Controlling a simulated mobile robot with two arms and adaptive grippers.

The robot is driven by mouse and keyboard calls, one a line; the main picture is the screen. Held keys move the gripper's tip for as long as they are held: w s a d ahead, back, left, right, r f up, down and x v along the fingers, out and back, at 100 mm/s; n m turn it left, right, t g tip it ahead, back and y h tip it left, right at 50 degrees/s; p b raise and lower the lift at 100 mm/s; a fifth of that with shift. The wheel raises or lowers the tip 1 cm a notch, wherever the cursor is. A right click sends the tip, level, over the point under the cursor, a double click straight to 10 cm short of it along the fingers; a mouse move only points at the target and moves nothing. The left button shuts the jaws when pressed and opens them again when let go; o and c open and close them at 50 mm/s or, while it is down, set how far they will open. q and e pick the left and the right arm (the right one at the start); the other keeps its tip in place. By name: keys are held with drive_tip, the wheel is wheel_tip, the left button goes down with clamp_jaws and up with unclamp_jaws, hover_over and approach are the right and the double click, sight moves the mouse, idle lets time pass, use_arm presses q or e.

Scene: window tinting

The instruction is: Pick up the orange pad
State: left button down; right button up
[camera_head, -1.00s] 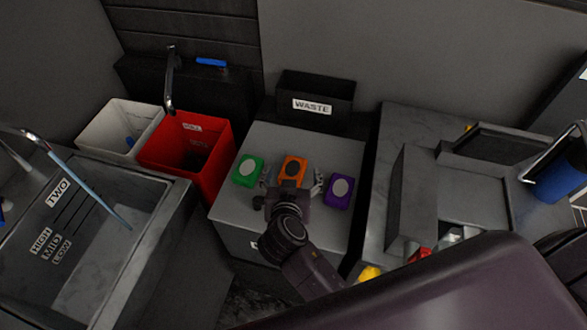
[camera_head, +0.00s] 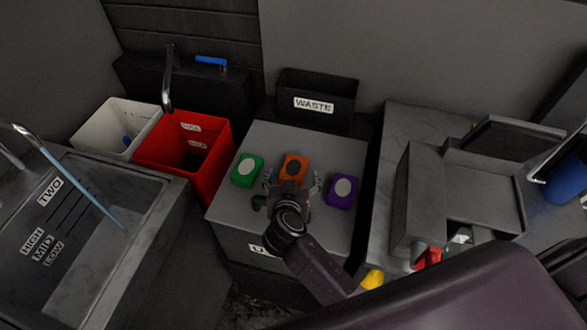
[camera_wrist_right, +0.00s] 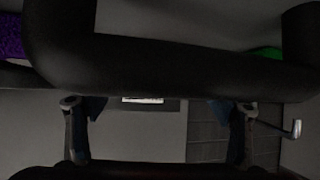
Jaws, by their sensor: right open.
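The orange pad (camera_head: 293,163) lies on top of a grey box (camera_head: 300,133), between a green pad (camera_head: 246,171) and a purple pad (camera_head: 342,190). It has a dark oval on top. My right gripper (camera_head: 291,181) is open at its near edge, with one finger to each side. The gripper's body hides the pad's near part, and I cannot tell whether the fingers touch it. In the right wrist view the fingers (camera_wrist_right: 157,110) stand wide apart. The orange pad cannot be made out there; parts of the purple pad (camera_wrist_right: 11,38) and green pad (camera_wrist_right: 268,52) show. My left gripper is not in view.
A black waste bin (camera_head: 340,92) stands behind the pads. A red bin (camera_head: 172,171) and a white bin (camera_head: 98,117) are to the left, beside a grey sink (camera_head: 165,196). A worktop (camera_head: 382,220) with grey box-like parts is on the right.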

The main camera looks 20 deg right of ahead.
sight(293, 170)
drive_tip(key=shift+p+x, duration=0.35)
drive_tip(key=shift+x, duration=1.35)
drive_tip(key=shift+a, duration=0.15)
drive_tip(key=shift+r, duration=0.1)
drive_tip(key=c, duration=1.3)
